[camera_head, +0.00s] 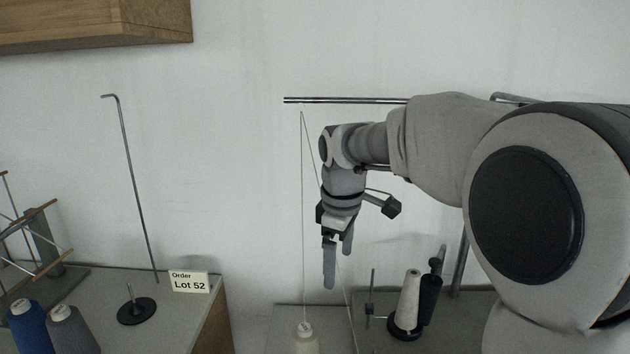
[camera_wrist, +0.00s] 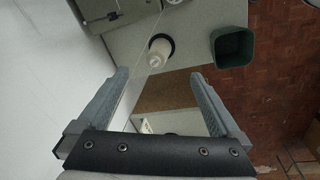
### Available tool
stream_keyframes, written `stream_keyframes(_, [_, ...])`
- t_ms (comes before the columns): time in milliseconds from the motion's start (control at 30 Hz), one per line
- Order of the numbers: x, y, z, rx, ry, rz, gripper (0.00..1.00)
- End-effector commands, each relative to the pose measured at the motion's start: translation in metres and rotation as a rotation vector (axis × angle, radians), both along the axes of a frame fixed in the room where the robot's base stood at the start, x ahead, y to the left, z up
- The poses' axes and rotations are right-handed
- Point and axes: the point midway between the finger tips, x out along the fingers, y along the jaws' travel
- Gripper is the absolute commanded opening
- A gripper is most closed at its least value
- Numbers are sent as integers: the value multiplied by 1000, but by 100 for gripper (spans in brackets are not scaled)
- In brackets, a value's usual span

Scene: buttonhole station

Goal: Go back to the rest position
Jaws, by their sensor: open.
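My gripper (camera_head: 337,262) hangs from my arm in the middle of the head view, fingers pointing down. It is open with nothing between its fingers, in the air in front of the wall. It also shows in the wrist view (camera_wrist: 162,85), with its two fingers apart. A thin thread runs near it from a horizontal metal bar (camera_head: 345,100) down to a cream cone (camera_head: 305,338) at the bottom of the head view. My arm hides the right part of the bar.
On the left table stand a blue cone (camera_head: 27,325), a grey cone (camera_head: 70,328), a black spindle base (camera_head: 136,311), a bent rod (camera_head: 131,180) and an "Order Lot 52" sign (camera_head: 189,281). A green bin (camera_wrist: 232,47) shows in the wrist view.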

Motion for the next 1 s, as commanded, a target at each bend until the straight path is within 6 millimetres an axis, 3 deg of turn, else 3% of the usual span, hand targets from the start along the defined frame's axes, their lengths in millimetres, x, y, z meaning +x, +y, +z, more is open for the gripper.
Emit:
stream_keyframes(200, [-62, -34, 30, 55, -85, -273, 100])
stream_keyframes(400, [-120, -60, 39, 126, -157, -521, 100])
stream_keyframes(700, [-203, -88, 24, 269, -251, -882, 100])
stream_keyframes(833, [-227, -94, 12, 325, -277, -998, 100])
stream_keyframes(1000, [-242, -97, 3, 366, -294, -1077, 100])
